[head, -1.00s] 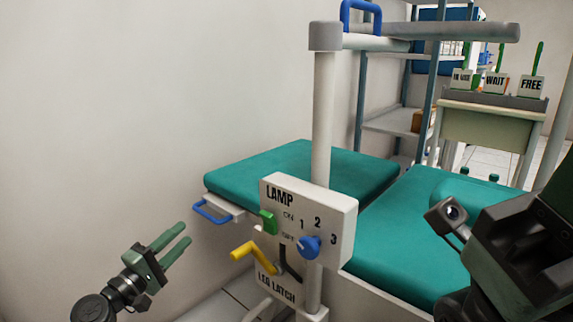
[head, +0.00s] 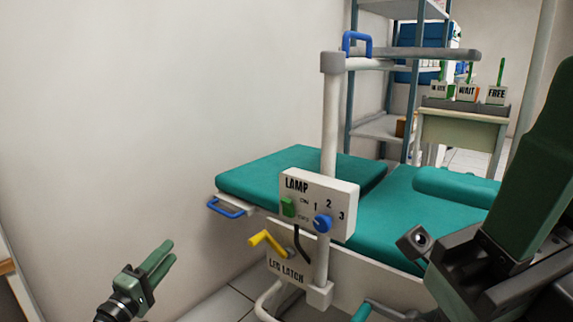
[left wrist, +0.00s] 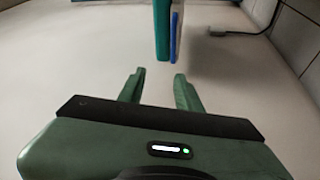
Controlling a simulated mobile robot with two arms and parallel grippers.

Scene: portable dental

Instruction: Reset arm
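My left gripper (head: 165,256) is in the lower left of the head view, in front of the bare wall and left of the dental chair. Its two green fingers point up and right with a gap between them. In the left wrist view the fingers (left wrist: 160,80) are apart with nothing between them. My right arm (head: 500,230) fills the lower right of the head view, close to the camera. The fingers of the right gripper cannot be made out.
A teal dental chair (head: 290,175) spans the middle. Before it stands a post with a lamp panel (head: 330,185), a blue knob (head: 323,222) and a yellow leg-latch lever (head: 267,240). A side table (head: 460,130) with sign cards stands behind. Space around the left gripper looks clear.

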